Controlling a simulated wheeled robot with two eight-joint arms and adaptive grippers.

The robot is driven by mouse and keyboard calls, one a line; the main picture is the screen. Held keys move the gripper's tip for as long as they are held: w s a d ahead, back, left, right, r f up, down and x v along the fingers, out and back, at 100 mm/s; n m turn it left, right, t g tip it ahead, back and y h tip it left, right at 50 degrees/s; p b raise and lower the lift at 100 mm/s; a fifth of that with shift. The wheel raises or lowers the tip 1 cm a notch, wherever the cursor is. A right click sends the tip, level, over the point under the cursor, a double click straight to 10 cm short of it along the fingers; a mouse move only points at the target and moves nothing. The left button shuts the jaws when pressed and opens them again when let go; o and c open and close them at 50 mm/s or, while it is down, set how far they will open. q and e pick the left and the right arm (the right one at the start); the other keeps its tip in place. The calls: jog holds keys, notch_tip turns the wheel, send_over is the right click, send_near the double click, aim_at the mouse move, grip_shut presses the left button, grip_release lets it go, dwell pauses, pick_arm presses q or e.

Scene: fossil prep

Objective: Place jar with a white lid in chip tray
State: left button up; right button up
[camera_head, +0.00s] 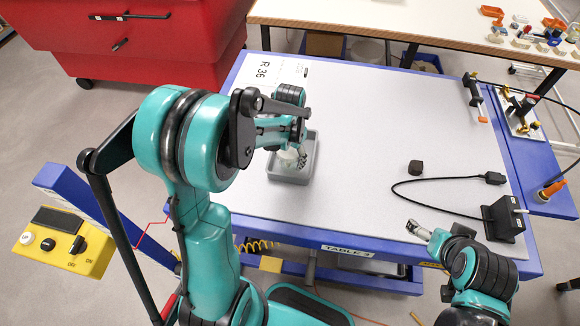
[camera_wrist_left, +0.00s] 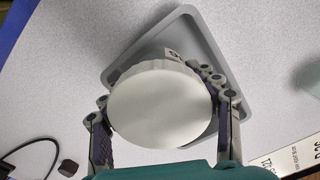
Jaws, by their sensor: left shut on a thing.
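The jar with a white lid (camera_wrist_left: 160,105) fills the middle of the left wrist view, lid facing the camera. My left gripper (camera_wrist_left: 166,98) is shut around it, one finger on each side. In the head view the jar (camera_head: 288,157) shows pale below my left gripper (camera_head: 293,150), within the outline of the grey chip tray (camera_head: 312,160). The tray also shows behind the jar in the left wrist view (camera_wrist_left: 125,57). The jar's base is hidden, so I cannot tell whether it touches the tray floor. My right gripper (camera_head: 418,230) is near the table's front edge, away from the jar.
A dark lump (camera_head: 416,167) and a black stand (camera_head: 502,220) with a cable lie on the right of the table (camera_head: 360,120). A printed sheet (camera_head: 275,72) lies at the back left. The table's middle is clear.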

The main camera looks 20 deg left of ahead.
aim_at(290, 166)
pick_arm(q)
jog(key=shift+f+b, duration=1.3)
jog(key=shift+f, duration=0.65)
jog(key=shift+f, duration=0.15)
jog(key=o, duration=0.9)
